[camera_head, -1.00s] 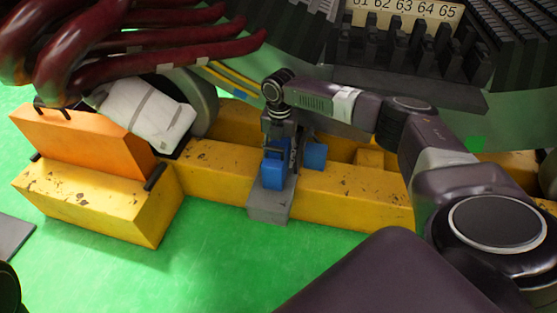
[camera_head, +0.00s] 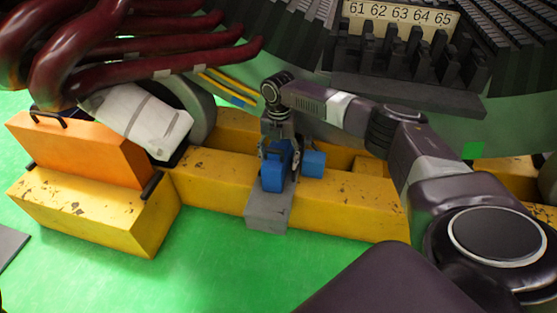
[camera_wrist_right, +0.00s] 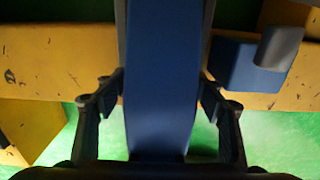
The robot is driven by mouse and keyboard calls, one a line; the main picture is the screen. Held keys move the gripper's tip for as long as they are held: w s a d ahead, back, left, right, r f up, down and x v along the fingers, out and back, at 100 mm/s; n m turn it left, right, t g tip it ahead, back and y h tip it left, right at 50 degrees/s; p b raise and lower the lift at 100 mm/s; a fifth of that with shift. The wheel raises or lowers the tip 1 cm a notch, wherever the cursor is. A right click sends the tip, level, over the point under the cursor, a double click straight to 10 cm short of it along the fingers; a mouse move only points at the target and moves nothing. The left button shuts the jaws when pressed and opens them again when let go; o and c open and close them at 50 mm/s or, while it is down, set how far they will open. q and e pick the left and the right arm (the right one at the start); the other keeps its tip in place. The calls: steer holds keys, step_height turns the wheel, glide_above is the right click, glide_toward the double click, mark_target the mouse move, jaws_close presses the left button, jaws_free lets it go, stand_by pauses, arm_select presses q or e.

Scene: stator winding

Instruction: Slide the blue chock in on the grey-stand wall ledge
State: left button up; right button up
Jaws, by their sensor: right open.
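The blue chock (camera_head: 274,178) stands on the grey stand (camera_head: 268,208), which lies across the yellow beam. My right gripper (camera_head: 277,152) comes down over it from above. In the right wrist view the chock (camera_wrist_right: 160,80) fills the middle as a tall blue face between the two fingers of the right gripper (camera_wrist_right: 160,98). The fingers are open, one on each side of it; I cannot tell whether either touches it. A second blue block (camera_head: 313,163) sits just right of the stand, and also shows in the wrist view (camera_wrist_right: 240,64). The wall ledge cannot be made out. My left gripper is not in view.
The yellow beam (camera_head: 350,205) runs behind and beside the stand. An orange box (camera_head: 75,150) sits on a yellow block (camera_head: 95,210) at left. The large stator with its number plate (camera_head: 402,18) and dark red coils (camera_head: 160,65) hang above. Green floor in front is clear.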

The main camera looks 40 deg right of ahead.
steer(key=shift+w+d+r, duration=0.1)
steer(key=shift+d+r, duration=0.05)
steer(key=shift+d, duration=0.15)
